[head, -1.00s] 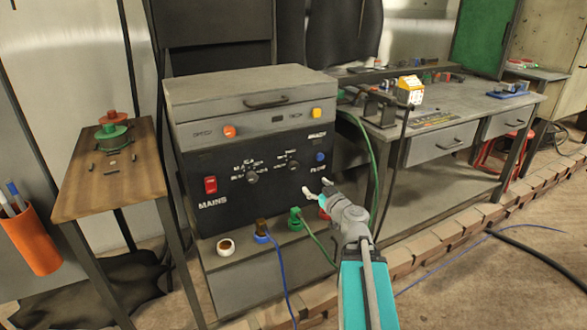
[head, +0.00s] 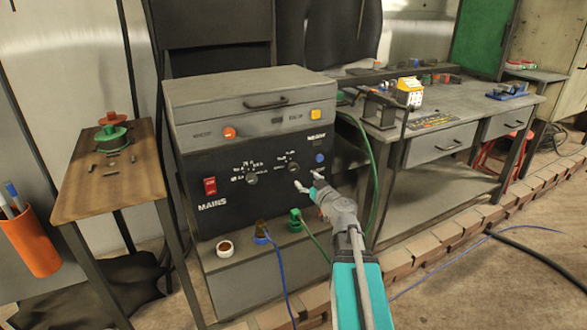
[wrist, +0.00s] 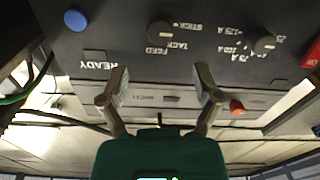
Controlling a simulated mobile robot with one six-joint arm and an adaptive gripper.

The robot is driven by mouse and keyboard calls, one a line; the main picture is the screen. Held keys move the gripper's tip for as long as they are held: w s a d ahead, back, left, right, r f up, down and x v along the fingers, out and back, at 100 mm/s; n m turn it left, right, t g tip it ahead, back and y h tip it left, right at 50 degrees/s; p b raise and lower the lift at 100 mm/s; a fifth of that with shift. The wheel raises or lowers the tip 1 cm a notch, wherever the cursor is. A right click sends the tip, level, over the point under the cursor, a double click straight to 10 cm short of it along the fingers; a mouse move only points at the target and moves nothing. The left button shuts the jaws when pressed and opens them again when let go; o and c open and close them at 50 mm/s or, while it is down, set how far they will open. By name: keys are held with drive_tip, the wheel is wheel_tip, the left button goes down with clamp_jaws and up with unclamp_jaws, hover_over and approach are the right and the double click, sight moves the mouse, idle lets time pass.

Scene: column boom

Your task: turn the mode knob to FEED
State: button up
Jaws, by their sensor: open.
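The mode knob (head: 293,167) is a dark round knob on the right part of the black panel. In the wrist view, which shows the panel upside down, the mode knob (wrist: 158,32) has the labels FEED, TACK and a third position around it. I cannot tell where its pointer stands. My gripper (head: 308,181) is just below and right of the knob in the head view. In the wrist view its fingers (wrist: 160,78) are spread and empty, with the knob beyond their tips, apart from them.
A second knob (head: 252,178) with ampere marks sits left of the mode knob. A red MAINS switch (head: 210,186) is at the panel's left and a blue button (head: 320,158) at its right. Sockets with a blue and a green cable (head: 296,222) lie below.

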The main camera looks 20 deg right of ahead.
sight(295, 169)
drive_tip(key=w, duration=0.9)
drive_tip(key=shift+w+a, duration=0.15)
drive_tip(key=shift+a, duration=0.1)
clamp_jaws()
